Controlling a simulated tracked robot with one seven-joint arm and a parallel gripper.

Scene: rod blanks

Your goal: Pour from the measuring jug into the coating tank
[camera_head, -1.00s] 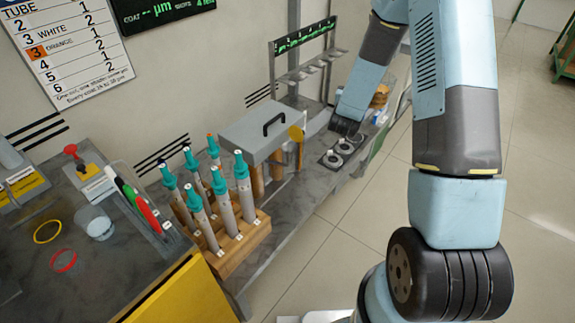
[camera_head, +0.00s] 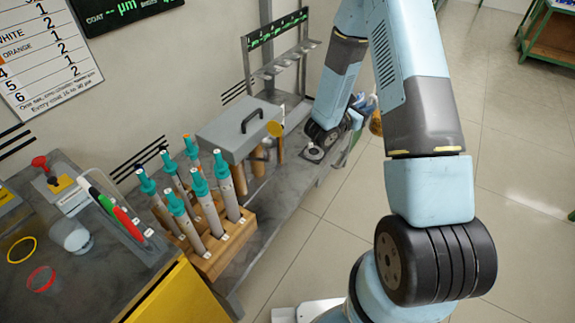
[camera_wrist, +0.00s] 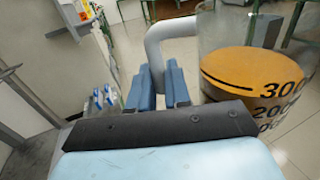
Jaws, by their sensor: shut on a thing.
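The measuring jug (camera_wrist: 262,75) is clear, with number marks and orange liquid inside, at the right of the wrist view. My gripper (camera_wrist: 163,72) has its blue fingers shut on the jug's pale grey handle (camera_wrist: 153,45). In the head view my gripper (camera_head: 364,102) is beyond the bench's far part, and a small amber part of the jug (camera_head: 376,123) shows beside it; my arm hides the rest. A grey box with a black handle on top (camera_head: 236,136) stands on the bench and may be the coating tank. I cannot see an opening in it.
A wooden rack (camera_head: 212,262) holds several teal-capped rods near the grey box. A yellow-orange disc (camera_head: 274,129) stands at the box's right end. A stand with green displays (camera_head: 277,32) rises behind. Open floor (camera_head: 330,235) lies right of the bench.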

